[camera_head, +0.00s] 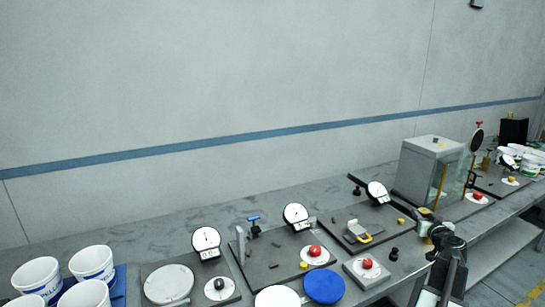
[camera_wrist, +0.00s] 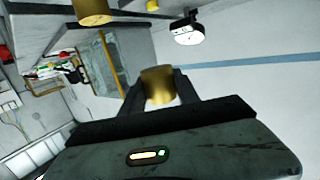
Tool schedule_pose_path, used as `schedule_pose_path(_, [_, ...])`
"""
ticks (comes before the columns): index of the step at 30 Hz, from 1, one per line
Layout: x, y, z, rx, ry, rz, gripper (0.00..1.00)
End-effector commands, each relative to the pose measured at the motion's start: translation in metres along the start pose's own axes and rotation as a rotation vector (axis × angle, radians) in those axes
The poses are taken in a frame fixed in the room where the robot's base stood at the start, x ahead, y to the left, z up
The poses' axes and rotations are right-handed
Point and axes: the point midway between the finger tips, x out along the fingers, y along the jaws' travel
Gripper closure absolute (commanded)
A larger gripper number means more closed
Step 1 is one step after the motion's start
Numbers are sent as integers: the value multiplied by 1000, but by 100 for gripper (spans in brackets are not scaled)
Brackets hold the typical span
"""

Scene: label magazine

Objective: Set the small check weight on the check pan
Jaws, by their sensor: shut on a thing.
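My gripper (camera_wrist: 160,98) is shut on a small brass cylinder, which looks like the small check weight (camera_wrist: 158,84), held between two dark fingers in the wrist view. A second, larger brass cylinder (camera_wrist: 92,11) shows at the top of that view, apart from my gripper. In the head view my gripper (camera_head: 427,222) is at the right, over the bench in front of the glass-sided cabinet; brass shows beside it, but I cannot tell which weight it is. A pale round pan (camera_head: 168,284) lies at the front left; I cannot tell whether it is the check pan.
The glass-sided cabinet (camera_head: 430,172) stands behind my gripper. A dial gauge (camera_head: 377,192) is just left of it, and a red button box (camera_head: 367,268) is nearer the front. White buckets (camera_head: 92,262) and a blue disc (camera_head: 324,286) crowd the left and front.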

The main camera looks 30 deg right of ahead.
Motion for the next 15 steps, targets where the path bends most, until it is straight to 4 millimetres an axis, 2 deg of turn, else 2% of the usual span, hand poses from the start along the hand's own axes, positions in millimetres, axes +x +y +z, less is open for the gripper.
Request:
schedule_pose_path(9, [7, 0, 46, 1, 1, 0, 100])
schedule_pose_path(15, [6, 0, 41, 1, 1, 0, 100])
